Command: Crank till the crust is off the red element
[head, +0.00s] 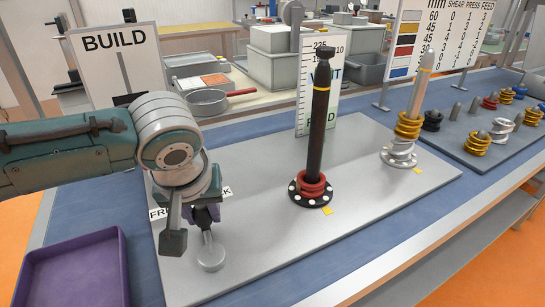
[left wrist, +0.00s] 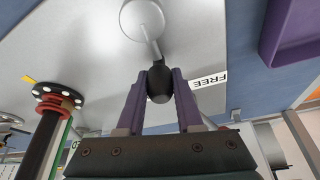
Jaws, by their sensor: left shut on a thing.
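My left gripper (head: 205,214) points down at the plate's left part, its purple fingers shut on a dark rounded knob (left wrist: 160,84). A thin metal rod joins the knob to a pale round disc (left wrist: 142,18), which shows in the head view (head: 211,257) low over the grey plate. Red rings (head: 313,189) sit around the foot of a tall black post (head: 320,120), above a black flange with white dots (head: 311,200). The red rings also show in the left wrist view (left wrist: 58,103), apart from my gripper. I cannot make out a crust on them. My right gripper is out of view.
A second, pale post (head: 419,92) with gold rings (head: 408,125) stands to the right. A purple tray (head: 78,270) lies at front left. A rack at right holds several coloured rings (head: 478,143). BUILD and colour-chart signs stand behind. The front middle plate (head: 290,250) is clear.

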